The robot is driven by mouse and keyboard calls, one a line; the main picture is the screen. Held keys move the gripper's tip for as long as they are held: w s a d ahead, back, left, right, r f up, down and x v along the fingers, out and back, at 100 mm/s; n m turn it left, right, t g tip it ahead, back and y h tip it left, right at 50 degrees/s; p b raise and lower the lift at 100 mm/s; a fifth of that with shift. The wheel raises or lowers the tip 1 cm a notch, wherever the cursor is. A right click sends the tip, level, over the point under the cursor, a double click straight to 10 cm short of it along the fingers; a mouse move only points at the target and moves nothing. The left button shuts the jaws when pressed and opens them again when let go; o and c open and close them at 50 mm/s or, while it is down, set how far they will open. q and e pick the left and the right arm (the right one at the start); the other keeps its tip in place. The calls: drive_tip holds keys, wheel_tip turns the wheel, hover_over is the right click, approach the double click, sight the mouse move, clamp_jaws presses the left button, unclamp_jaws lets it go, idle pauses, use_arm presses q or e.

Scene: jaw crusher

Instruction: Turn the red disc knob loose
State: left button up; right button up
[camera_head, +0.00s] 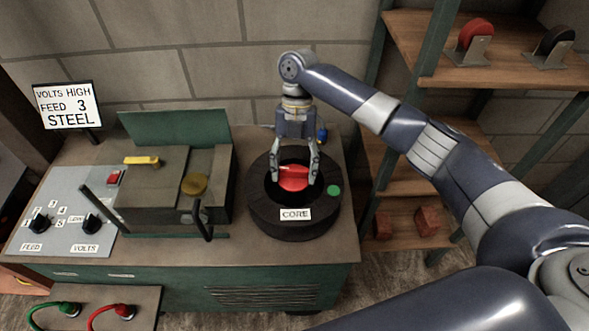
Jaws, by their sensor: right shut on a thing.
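The lower part of the knob is hidden inside the dark ring. My left gripper is not in view.
A green dot (334,191) marks the ring's right side. Left of it stands a machine box with a raised green lid (176,130) and a dark lever (203,219). A control panel (62,212) and sign (67,106) are further left. Wooden shelves (490,66) stand at right.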

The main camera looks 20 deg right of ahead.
drive_tip(key=shift+s+f+n+h, duration=0.2)
drive_tip(key=shift+f+n+h, duration=0.15)
drive_tip(key=shift+n, duration=0.35)
drive_tip(key=o, duration=1.1)
drive_tip(key=shift+w, duration=0.1)
drive_tip(key=shift+o, duration=0.2)
drive_tip(key=shift+w, duration=0.15)
drive_tip(key=shift+r, duration=0.2)
drive_tip(key=v, duration=1.1)
drive_tip(key=shift+w+r, duration=0.25)
drive_tip(key=shift+w, duration=0.05)
